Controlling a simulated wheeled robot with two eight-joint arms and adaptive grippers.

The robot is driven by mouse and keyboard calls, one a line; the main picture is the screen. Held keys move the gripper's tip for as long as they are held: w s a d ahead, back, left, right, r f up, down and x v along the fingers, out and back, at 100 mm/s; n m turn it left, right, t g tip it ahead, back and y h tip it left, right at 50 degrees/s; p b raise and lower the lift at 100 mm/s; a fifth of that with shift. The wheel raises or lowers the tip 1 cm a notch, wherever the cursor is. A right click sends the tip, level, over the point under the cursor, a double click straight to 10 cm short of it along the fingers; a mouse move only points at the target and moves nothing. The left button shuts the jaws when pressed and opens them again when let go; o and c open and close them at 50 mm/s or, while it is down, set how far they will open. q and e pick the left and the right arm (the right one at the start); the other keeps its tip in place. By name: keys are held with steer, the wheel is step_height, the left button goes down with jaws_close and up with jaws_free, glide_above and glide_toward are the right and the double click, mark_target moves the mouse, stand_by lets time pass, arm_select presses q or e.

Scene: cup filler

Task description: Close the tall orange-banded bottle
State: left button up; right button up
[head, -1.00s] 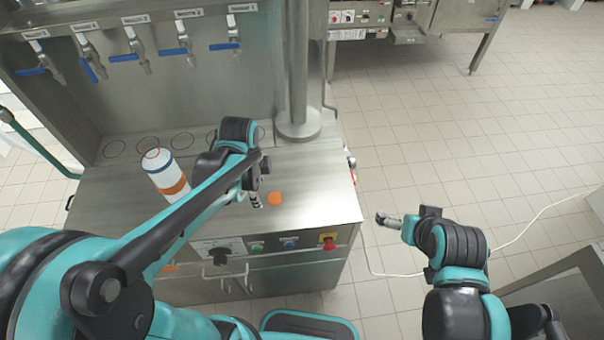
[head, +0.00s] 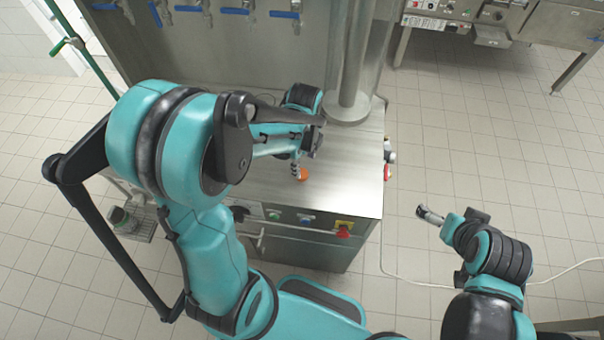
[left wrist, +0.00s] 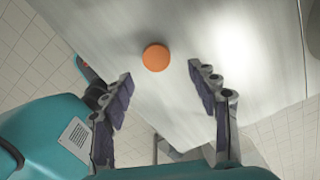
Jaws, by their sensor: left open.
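The orange cap (head: 302,174) lies flat on the steel counter (head: 345,190) near its front edge. It also shows as an orange disc in the left wrist view (left wrist: 156,57). My left gripper (head: 298,163) is open and empty just over the cap. In the left wrist view the two fingers (left wrist: 160,80) are spread, with the cap beyond their tips and between their lines. The tall orange-banded bottle is not visible now; my left arm covers that part of the counter. My right gripper (head: 428,215) is off to the right of the counter; its jaw opening is unclear.
A steel column (head: 350,70) stands at the counter's back right. Taps with blue levers (head: 285,14) line the back. A red button (head: 343,229) is on the front panel. Open tiled floor (head: 480,150) lies to the right.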

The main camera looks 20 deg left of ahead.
mark_target(302, 173)
arm_select(q)
steer(key=f, duration=0.1)
steer(key=f+b, duration=0.1)
steer(key=f, duration=0.3)
steer(key=shift+s+a+f, duration=0.1)
steer(key=shift+s+a, duration=0.05)
steer(key=shift+a, duration=0.15)
steer(key=c, duration=0.8)
